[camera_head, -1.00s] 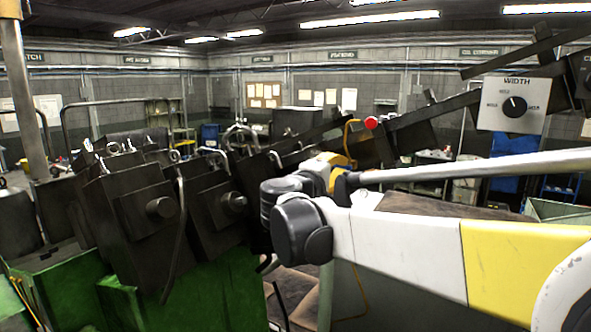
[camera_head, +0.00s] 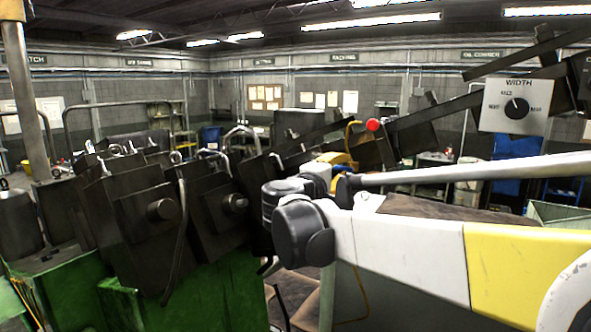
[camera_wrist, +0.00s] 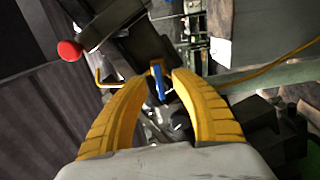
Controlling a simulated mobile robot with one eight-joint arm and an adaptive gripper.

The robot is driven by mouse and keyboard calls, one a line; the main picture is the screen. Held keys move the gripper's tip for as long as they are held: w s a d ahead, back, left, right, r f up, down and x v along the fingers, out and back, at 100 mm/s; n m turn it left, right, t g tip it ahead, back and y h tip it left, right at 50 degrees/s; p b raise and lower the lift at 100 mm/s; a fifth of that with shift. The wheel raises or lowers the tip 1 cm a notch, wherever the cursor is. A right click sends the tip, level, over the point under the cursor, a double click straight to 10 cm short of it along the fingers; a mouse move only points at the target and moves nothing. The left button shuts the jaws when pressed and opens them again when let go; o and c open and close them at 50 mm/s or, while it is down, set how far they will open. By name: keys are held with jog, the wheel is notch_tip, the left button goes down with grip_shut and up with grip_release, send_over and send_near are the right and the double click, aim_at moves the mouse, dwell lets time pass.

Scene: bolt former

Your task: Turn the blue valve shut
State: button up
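My gripper (camera_wrist: 161,78) has two curved yellow fingers. Their tips stand apart on either side of the blue handle, with a visible gap, so it looks open. I cannot tell whether the tips touch the handle or stop short of it. In the head view a small blue patch (camera_head: 340,158) shows beside the yellow part of my gripper (camera_head: 327,160), below the bent yellow pipe (camera_head: 350,136). My wrist hides much there.
A red knob (camera_head: 373,125) stands close above the pipe; it also shows in the wrist view (camera_wrist: 69,50). Dark machine blocks (camera_head: 150,205) on a green base (camera_head: 190,290) fill the left. A WIDTH dial panel (camera_head: 516,104) hangs at the upper right.

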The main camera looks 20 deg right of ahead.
jog(key=shift+a, duration=0.1)
jog(key=v, duration=1.2)
jog(key=shift+f, duration=0.1)
jog(key=s+d+f+m+g+y+b, duration=0.1)
jog(key=s+f+m+g+y+b, duration=0.15)
jog(key=s+f+b, duration=0.9)
jog(key=w+d+f+m+g+y+b, duration=0.1)
jog(key=w+d+f+y+b, duration=0.3)
jog(key=f, duration=1.6)
jog(key=s+a+f+m+y+b, duration=0.1)
jog(key=s+a+f+b, duration=0.3)
jog(key=f, duration=0.6)
jog(key=s+a+f+m+y+b, duration=0.2)
jog(key=s+a+f+y+b, duration=0.2)
jog(key=f+b, duration=0.5)
jog(key=s+a+f+m+y+b, duration=0.1)
jog(key=s+a+f+b, duration=0.3)
jog(key=f, duration=0.7)
jog(key=y+b, duration=0.1)
jog(key=b, duration=0.1)
jog(key=shift+s+a+f+y+b, duration=0.2)
jog(key=shift+s+f+y+b, duration=0.15)
jog(key=shift+s, duration=0.05)
